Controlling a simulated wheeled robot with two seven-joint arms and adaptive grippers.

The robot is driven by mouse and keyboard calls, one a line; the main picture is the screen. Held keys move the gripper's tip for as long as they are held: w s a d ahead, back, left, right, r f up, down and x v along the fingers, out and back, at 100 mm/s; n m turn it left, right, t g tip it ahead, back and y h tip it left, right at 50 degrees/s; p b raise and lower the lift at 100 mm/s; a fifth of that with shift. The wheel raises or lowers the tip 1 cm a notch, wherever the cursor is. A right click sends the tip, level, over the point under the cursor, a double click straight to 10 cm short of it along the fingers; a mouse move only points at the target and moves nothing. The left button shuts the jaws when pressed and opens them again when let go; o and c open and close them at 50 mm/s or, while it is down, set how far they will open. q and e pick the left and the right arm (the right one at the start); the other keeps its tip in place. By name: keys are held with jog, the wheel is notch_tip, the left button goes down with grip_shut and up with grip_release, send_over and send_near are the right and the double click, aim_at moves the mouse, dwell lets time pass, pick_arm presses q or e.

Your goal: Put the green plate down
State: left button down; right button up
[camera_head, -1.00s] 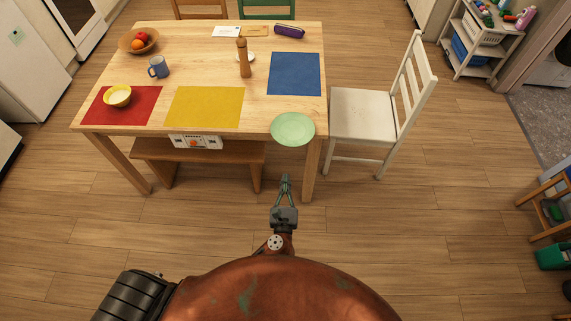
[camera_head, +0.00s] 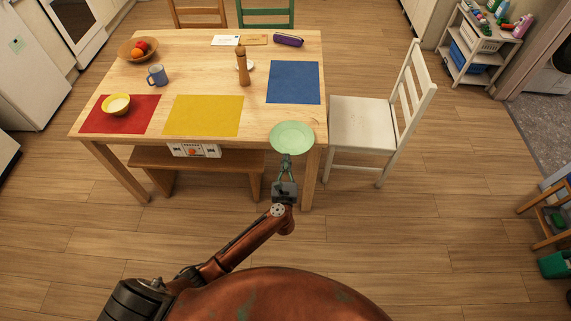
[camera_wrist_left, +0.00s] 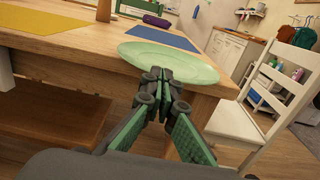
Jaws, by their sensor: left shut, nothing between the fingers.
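The green plate (camera_head: 292,136) lies at the front right corner of the wooden table (camera_head: 190,75), its near rim reaching past the front edge. It also shows in the left wrist view (camera_wrist_left: 175,60), looking flat and level. My left gripper (camera_head: 286,160) is at the plate's near rim, on the front side of the table. In the left wrist view its fingertips (camera_wrist_left: 155,74) are together and overlap the near rim; I cannot tell whether they touch it. It holds nothing. My right gripper is not in view.
A blue mat (camera_head: 293,82) lies behind the plate and a yellow mat (camera_head: 203,115) to its left. A white chair (camera_head: 365,122) stands close at the table's right side. A bench (camera_head: 200,160) is under the table. The floor in front is clear.

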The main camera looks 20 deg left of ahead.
aim_at(288, 122)
pick_arm(q)
jog(key=shift+w, duration=0.1)
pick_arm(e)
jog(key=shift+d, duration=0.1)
pick_arm(q)
jog(key=b+x, duration=0.1)
jog(key=x, duration=0.5)
jog(key=b+x, duration=0.2)
jog(key=x, duration=0.4)
jog(key=b+x, duration=0.1)
jog(key=x, duration=0.5)
jog(key=shift+w+f, duration=0.2)
jog(key=shift+f, duration=0.1)
jog(key=shift+w+a+r+b, duration=0.1)
jog(key=shift+w+a+b, duration=0.05)
jog(key=shift+w+b, duration=0.25)
jog(key=shift+r, duration=0.1)
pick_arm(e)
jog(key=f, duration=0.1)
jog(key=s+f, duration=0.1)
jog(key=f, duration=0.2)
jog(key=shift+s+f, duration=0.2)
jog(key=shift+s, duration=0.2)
